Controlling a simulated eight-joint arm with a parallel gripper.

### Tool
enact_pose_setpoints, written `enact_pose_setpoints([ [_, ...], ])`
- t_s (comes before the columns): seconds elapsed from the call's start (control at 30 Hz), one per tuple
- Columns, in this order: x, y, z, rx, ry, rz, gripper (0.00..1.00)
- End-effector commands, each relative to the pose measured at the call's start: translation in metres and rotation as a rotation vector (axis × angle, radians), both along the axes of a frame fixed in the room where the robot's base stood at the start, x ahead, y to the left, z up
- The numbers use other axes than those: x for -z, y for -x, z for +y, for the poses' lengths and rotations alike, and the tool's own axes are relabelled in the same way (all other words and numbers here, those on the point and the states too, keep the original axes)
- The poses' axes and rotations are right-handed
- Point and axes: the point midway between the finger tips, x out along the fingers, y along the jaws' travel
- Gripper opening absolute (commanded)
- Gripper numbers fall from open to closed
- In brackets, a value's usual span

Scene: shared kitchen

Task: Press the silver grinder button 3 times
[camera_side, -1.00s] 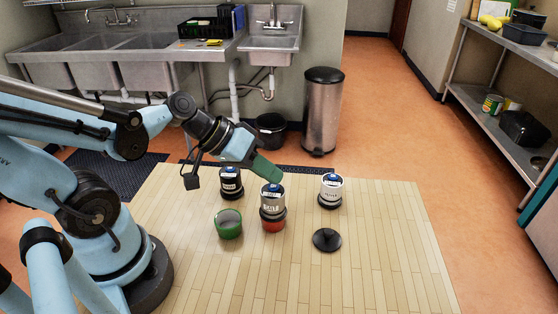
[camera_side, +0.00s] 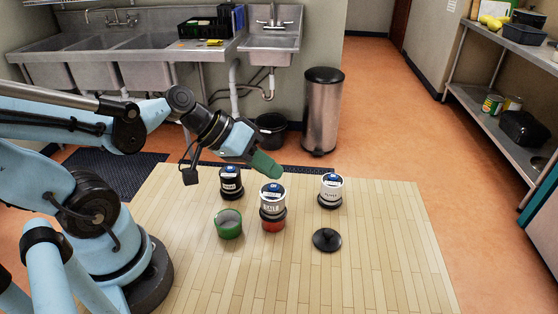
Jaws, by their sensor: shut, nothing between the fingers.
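Three grinders with blue tops stand on the wooden table. The middle grinder (camera_side: 272,203) has a pale silver-white body with dark lettering, and stands upright on or in a red round piece (camera_side: 273,226). A black grinder (camera_side: 231,184) stands behind it to the left. A white grinder with a dark base (camera_side: 331,192) stands to the right. I cannot tell for sure which one is the silver grinder. My gripper (camera_side: 276,171), with green fingers, is shut and empty. Its tip hangs just above the middle grinder's blue top (camera_side: 272,188), apparently with a small gap.
A green cup (camera_side: 229,224) stands at the front left of the grinders. A black round lid-like piece (camera_side: 326,239) lies at the front right. The wooden table (camera_side: 385,240) is clear to the right and in front.

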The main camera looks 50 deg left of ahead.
Motion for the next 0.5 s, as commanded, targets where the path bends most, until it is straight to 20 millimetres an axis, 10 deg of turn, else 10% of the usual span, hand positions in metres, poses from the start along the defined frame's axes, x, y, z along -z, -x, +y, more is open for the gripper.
enact_pose_setpoints([
  [0.5,-0.012,0.0,0.0,0.0,0.0,0.0,0.0],
])
